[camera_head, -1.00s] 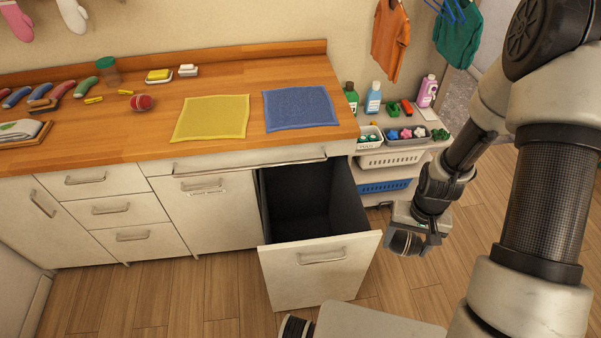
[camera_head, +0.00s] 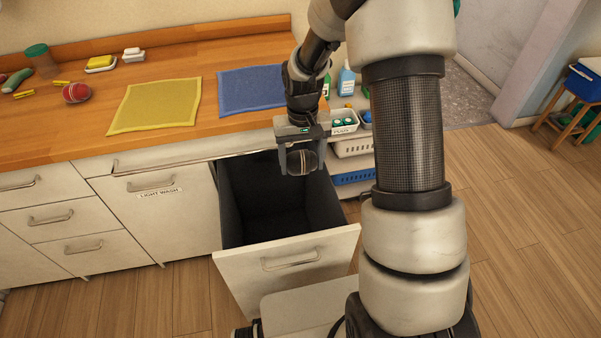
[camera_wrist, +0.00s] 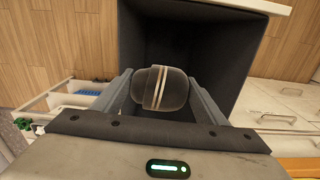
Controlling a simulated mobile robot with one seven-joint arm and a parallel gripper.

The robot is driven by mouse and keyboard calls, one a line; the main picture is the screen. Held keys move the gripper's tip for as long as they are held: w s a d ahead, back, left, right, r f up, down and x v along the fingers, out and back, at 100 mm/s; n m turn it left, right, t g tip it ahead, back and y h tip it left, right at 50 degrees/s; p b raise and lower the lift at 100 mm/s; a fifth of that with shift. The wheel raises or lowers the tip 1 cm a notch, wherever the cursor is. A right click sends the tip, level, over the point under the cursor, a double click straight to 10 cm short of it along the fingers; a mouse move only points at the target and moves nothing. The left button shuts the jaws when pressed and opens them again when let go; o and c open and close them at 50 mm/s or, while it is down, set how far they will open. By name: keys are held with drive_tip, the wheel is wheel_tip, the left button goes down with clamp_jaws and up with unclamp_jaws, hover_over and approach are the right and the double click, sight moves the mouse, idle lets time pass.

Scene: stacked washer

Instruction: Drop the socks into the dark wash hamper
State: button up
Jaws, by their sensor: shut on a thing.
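My gripper (camera_head: 300,162) is shut on the socks (camera_head: 301,161), a rolled dark grey bundle with pale stripes. The socks also show between the two fingers in the wrist view (camera_wrist: 160,88). The dark wash hamper (camera_head: 240,205) is a deep, dark-lined pull-out bin under the counter, with its white front panel pulled out. My gripper holds the socks above the hamper's opening, towards its right back part. In the wrist view the hamper's dark inside (camera_wrist: 190,40) lies behind and below the socks. I see nothing inside the hamper.
The wooden counter (camera_head: 60,130) carries a yellow cloth (camera_head: 155,105), a blue cloth (camera_head: 245,90) and a red ball-like bundle (camera_head: 76,92). A closed front labelled "LIGHT WASH" (camera_head: 158,192) is left of the hamper. A shelf with baskets (camera_head: 352,148) stands close on the right.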

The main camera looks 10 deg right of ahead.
wheel_tip(320, 180, down, 7)
drive_tip(key=b, duration=0.5)
drive_tip(key=shift+f, duration=0.15)
drive_tip(key=o, duration=1.1)
drive_tip(key=shift+o, duration=0.2)
wheel_tip(320, 180, up, 17)
drive_tip(key=p, duration=0.3)
drive_tip(key=shift+r, duration=0.2)
